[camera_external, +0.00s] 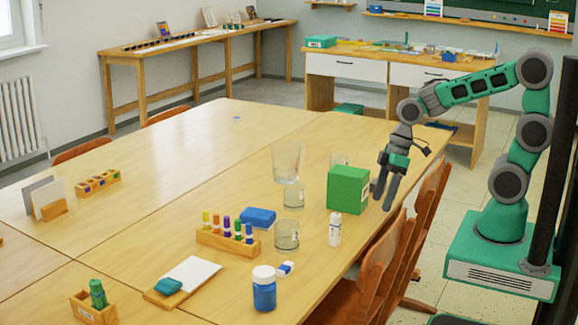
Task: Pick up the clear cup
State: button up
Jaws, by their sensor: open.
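Several clear vessels stand on the wooden table (130,209), and I cannot tell which one is the clear cup. A tall clear cup (286,161) is near the middle, with a smaller clear glass (294,196) just in front of it. Another short clear glass (287,236) stands nearer, right of the marker rack. One more clear vessel (339,160) is partly hidden behind the green box. My gripper (384,197) points down, open, with nothing seen between its fingers. It is right of the green box and the clear vessels, near the table's right edge.
The green box (347,189) and a white bottle (334,230) stand between my gripper and the nearer glasses. A marker rack (229,243), blue sponge (258,217) and blue jar (264,290) are nearby. Wooden chairs (375,262) line the right edge.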

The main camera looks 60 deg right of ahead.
jog(key=w+a+r+n+y+p, duration=0.1)
jog(key=w+a+r+n+y, duration=0.15)
jog(key=a, duration=0.25)
jog(key=n+y+b, duration=0.6)
jog(key=y+b, duration=0.1)
send_near(279, 234)
jog(key=shift+t+y, duration=0.25)
jog(key=shift+t, duration=0.25)
jog(key=x, duration=0.6)
jog(key=shift+s+a+f, duration=0.2)
jog(key=shift+f, duration=0.35)
jog(key=c, duration=1.4)
jog(key=shift+r, duration=0.15)
jog(key=shift+c, duration=0.2)
